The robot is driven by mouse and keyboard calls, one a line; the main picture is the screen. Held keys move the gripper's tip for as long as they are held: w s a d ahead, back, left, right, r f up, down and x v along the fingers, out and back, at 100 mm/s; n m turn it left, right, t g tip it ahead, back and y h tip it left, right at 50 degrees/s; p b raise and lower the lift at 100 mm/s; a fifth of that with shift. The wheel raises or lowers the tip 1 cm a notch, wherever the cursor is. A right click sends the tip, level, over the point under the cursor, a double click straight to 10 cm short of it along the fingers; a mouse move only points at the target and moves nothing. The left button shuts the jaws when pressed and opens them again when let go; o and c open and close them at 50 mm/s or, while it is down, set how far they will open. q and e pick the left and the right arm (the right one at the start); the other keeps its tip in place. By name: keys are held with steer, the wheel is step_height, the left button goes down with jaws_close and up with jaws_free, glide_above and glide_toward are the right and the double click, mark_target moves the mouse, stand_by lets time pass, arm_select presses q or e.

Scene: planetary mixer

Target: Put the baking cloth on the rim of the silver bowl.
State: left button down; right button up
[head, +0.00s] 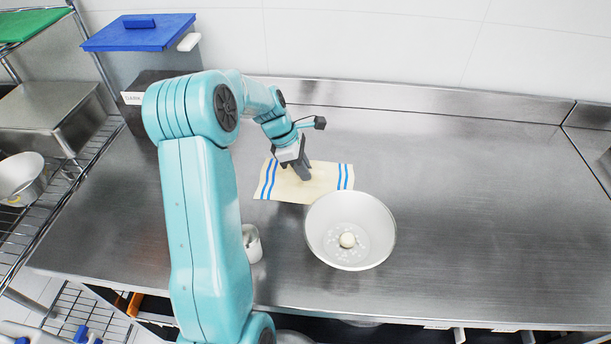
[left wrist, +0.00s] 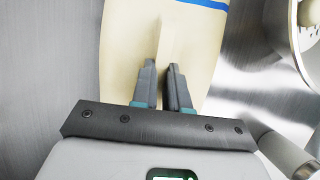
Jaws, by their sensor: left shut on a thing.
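The baking cloth (head: 325,177) is cream with blue stripes near both ends. It lies on the steel counter behind and left of the silver bowl (head: 381,243), close to its rim. The bowl stands upright and holds a small pale ball and white bits. My left gripper (head: 303,173) is over the middle of the cloth. In the left wrist view, the left gripper's fingers (left wrist: 162,85) are shut on a raised fold of the cloth (left wrist: 190,35). Part of the bowl (left wrist: 290,40) shows at the right of that view. My right gripper is not in view.
A small metal cup (head: 252,244) stands left of the bowl, beside my left arm. A dark box (head: 145,92) is at the counter's back left. A wire rack with pans (head: 55,105) stands at the far left. The counter (head: 480,200) right of the bowl is clear.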

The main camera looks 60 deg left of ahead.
arm_select(q)
step_height(320, 180, up, 20)
steer(key=shift+p, duration=0.4)
